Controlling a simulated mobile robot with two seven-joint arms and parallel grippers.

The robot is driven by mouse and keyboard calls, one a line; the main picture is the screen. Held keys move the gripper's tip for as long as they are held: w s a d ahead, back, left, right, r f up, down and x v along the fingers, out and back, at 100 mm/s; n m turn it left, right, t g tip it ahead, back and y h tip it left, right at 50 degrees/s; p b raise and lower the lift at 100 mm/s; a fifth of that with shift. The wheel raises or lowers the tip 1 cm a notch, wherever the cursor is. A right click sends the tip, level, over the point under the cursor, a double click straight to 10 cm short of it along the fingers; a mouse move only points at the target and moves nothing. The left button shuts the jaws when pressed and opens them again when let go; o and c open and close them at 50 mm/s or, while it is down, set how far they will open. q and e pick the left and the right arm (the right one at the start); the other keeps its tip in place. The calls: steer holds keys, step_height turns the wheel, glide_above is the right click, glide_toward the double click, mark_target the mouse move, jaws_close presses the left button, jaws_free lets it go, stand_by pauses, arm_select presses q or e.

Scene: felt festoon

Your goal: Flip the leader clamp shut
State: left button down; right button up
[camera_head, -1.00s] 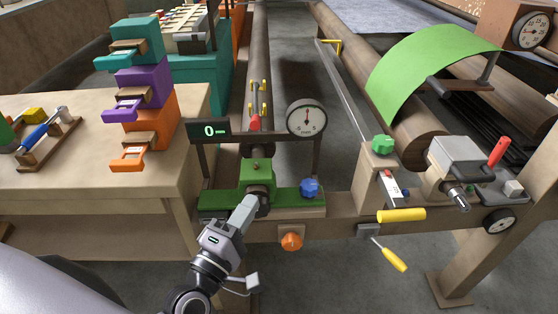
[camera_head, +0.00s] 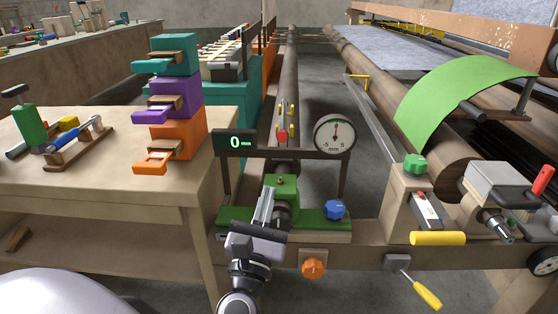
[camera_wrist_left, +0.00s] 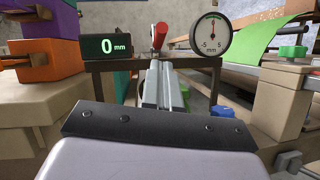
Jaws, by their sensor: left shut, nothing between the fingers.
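My left gripper (camera_head: 266,196) is shut and empty, in front of the green block (camera_head: 281,185) at the near end of the long roller. Its closed fingers (camera_wrist_left: 160,66) point forward in the left wrist view. A small red lever (camera_head: 282,135) stands beyond it, near several yellow pegs at the roller's near end. The red lever (camera_wrist_left: 159,36) shows upright and tilted just beyond the fingertips in the wrist view, with a gap I cannot judge. I cannot tell for certain that this lever is the leader clamp. My right gripper is out of view.
A frame with a display reading 0 mm (camera_head: 235,142) and a round dial (camera_head: 334,134) spans the roller. A blue knob (camera_head: 335,209) and an orange knob (camera_head: 313,263) are close by. A workbench (camera_head: 95,185) with stacked coloured blocks stands left. A yellow cylinder (camera_head: 437,238) is right.

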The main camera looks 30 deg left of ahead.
arm_select(q)
steer(key=p+x, duration=0.2)
steer(key=x, duration=0.6)
steer(key=shift+w+a+r, duration=0.1)
steer(key=shift+w+r, duration=0.15)
steer(key=shift+w, duration=0.1)
steer(key=shift+w+a+r, duration=0.2)
steer(key=shift+w+a, duration=0.05)
steer(key=shift+w, duration=0.3)
